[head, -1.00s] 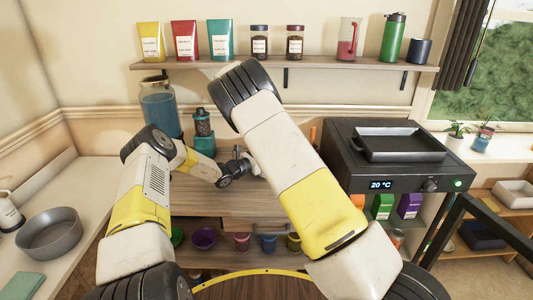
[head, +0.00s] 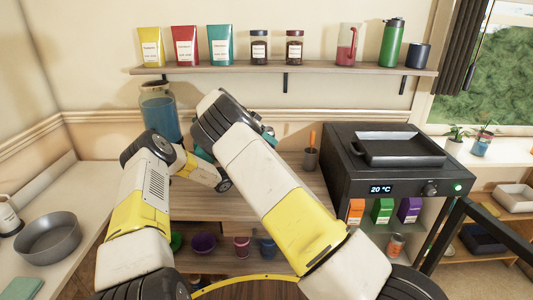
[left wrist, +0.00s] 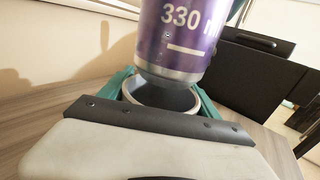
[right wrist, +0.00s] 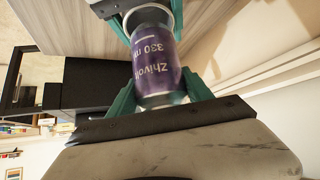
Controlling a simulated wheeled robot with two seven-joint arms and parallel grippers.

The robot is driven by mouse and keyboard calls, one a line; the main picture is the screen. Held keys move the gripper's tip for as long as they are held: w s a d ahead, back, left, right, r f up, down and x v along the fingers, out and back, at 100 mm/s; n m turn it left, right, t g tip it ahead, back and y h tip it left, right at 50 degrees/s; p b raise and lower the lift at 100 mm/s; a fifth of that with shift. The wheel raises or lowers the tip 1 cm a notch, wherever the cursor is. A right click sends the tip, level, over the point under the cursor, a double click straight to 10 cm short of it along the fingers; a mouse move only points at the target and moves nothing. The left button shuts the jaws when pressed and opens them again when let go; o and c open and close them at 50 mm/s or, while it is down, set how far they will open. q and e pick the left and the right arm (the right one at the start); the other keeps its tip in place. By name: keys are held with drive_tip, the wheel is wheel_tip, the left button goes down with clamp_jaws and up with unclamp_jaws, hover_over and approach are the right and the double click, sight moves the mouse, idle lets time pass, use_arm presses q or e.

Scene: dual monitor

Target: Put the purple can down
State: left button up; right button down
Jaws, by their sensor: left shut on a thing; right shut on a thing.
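The purple can (left wrist: 180,35) is upright, marked 330 ml. It is between the teal fingers of my right gripper (right wrist: 160,90), which is shut on it; it also shows in the right wrist view (right wrist: 155,58), upside down there. A grey cup (left wrist: 160,97) with a pale rim is between the teal fingers of my left gripper (left wrist: 163,86), which is shut on it. The can's lower end is right at the cup's opening; I cannot tell whether they touch. In the head view my arms hide the can and cup.
A wooden counter (head: 285,195) lies below the grippers. A black oven (head: 350,178) with a tray (head: 400,146) stands to the right. A utensil holder (head: 311,158) is beside it. A jar of blue liquid (head: 160,110) stands behind my left arm. A shelf (head: 330,69) runs above.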

drive_tip(key=shift+f, duration=3.3)
drive_tip(key=shift+f, duration=0.1)
drive_tip(key=shift+f, duration=0.6)
drive_tip(key=c, duration=0.6)
unclamp_jaws()
drive_tip(key=shift+s+f, duration=0.1)
drive_tip(key=shift+o, duration=0.8)
drive_tip(key=shift+f, duration=0.15)
drive_tip(key=shift+r, duration=0.25)
drive_tip(key=v, duration=1.3)
drive_tip(key=shift+w+d+r, duration=0.25)
drive_tip(key=shift+d+r, duration=0.05)
use_arm(q)
drive_tip(key=o, duration=1.8)
